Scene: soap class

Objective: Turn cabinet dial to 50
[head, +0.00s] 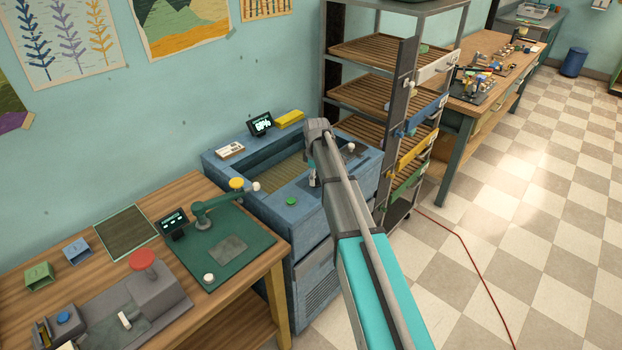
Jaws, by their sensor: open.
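The blue cabinet (222,163) stands against the wall in the middle of the head view, with an open slatted well in its top. A small black display (260,123) at its back edge shows a percent figure too small to read surely. A white knob (350,147) on the right of the top, just right of my arm, looks like the dial; its setting cannot be read. A green button (291,201) sits on the front of the top. My gripper (313,184) hangs over the cabinet top, left of the knob, open and partly hidden by my arm. Contact cannot be told.
A yellow block (290,118) and a small white tray (230,150) rest on the cabinet's rim. A wooden bench (188,190) with a green press stands at the left. A tall rack (372,52) stands close behind on the right. Checkered floor (490,240) is mostly clear, crossed by a red cable.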

